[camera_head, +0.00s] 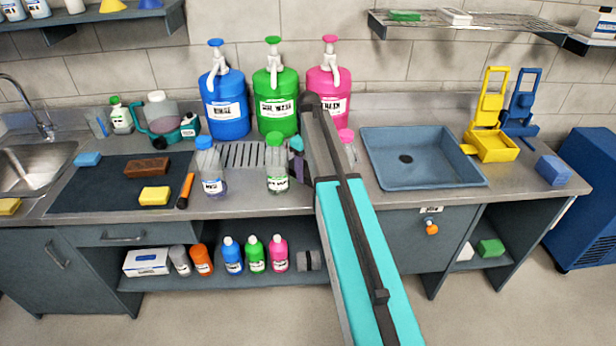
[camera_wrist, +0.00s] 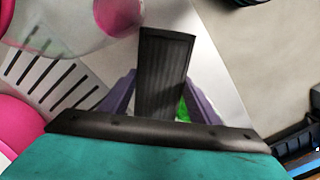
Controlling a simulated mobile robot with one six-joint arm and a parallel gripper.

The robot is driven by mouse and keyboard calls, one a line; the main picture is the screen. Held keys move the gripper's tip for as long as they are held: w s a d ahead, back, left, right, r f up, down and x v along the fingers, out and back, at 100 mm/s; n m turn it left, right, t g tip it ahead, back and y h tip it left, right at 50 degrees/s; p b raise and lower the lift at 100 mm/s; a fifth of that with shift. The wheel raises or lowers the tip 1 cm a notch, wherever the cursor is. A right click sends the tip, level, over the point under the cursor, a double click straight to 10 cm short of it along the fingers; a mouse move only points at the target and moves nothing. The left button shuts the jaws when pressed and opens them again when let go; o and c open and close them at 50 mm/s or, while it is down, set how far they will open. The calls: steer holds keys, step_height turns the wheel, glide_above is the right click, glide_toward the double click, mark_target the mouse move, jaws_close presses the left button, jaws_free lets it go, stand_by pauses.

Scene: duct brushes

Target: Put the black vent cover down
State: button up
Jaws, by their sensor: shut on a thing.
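The black vent cover (camera_wrist: 166,65) is a dark, finely ribbed plate in the middle of the wrist view. My gripper (camera_wrist: 160,92) is shut on it, with a purple finger on each side. The cover stands out beyond the fingers, over the grey counter.
Slots in the counter (camera_head: 243,155) lie left of my gripper, with a green-capped bottle (camera_head: 277,165) close by. A pink-capped bottle (camera_head: 347,148) stands just right of my arm. Blue, green and pink jugs (camera_head: 225,105) stand behind. A blue-grey basin (camera_head: 440,172) is to the right.

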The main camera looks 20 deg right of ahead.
mark_target(308, 176)
steer(key=shift+f+p, duration=0.35)
steer(key=shift+f, duration=1.35)
steer(key=shift+f, duration=0.1)
steer(key=o, duration=1)
steer(key=shift+r, duration=0.2)
steer(key=shift+r+b, duration=1.75)
steer(key=shift+r, duration=4.2)
steer(key=shift+o, duration=0.3)
